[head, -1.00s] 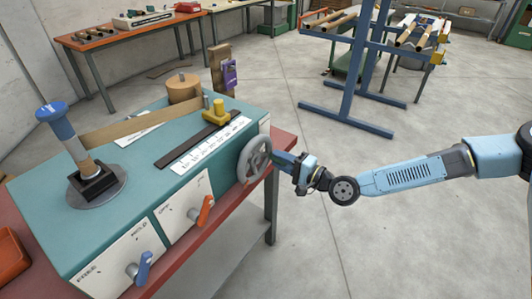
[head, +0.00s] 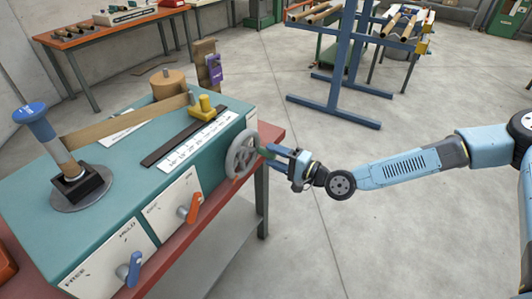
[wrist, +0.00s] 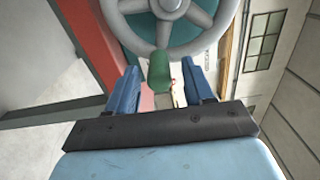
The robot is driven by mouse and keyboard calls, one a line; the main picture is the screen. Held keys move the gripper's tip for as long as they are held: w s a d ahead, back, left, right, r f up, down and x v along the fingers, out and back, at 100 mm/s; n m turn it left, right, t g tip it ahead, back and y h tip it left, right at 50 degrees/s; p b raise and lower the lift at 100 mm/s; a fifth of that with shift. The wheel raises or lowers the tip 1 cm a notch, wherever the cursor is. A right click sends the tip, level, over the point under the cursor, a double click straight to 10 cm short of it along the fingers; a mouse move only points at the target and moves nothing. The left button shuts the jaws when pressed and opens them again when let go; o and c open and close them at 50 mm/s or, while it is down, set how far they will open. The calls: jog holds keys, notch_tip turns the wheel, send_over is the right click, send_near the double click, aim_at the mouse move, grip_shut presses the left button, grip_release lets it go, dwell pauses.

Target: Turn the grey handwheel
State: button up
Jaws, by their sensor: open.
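The grey handwheel (head: 241,154) is on the right end face of the teal winder box (head: 100,155). It is spoked and has a green handle knob that sticks out toward my gripper. In the wrist view the handwheel (wrist: 168,25) fills the top, and the green knob (wrist: 159,72) hangs from its lower rim. My gripper (head: 275,158) is to the right of the wheel in the head view. Its blue fingers (wrist: 160,85) are open, one on each side of the knob. I see gaps between the knob and the fingers in the wrist view.
The box stands on a red-topped bench (head: 272,136). Its front has an orange lever (head: 194,207) and a blue lever (head: 132,268). A blue-topped post (head: 32,115), a yellow slider (head: 206,106) and a wooden roll (head: 168,84) are on top.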

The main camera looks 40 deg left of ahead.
aim_at(264, 153)
jog(key=w+d, duration=0.1)
jog(key=d, duration=1)
jog(key=shift+w+d, duration=0.25)
jog(key=shift+d, duration=0.1)
jog(key=shift+f, duration=0.1)
jog(key=a+n, duration=0.4)
jog(key=a, duration=0.1)
jog(key=s+a+n, duration=0.1)
jog(key=a+n, duration=0.4)
jog(key=s+a+n, duration=0.1)
jog(key=a+n, duration=0.4)
jog(key=shift+a+f, duration=0.15)
jog(key=shift+a, duration=0.25)
jog(key=shift+c, duration=0.2)
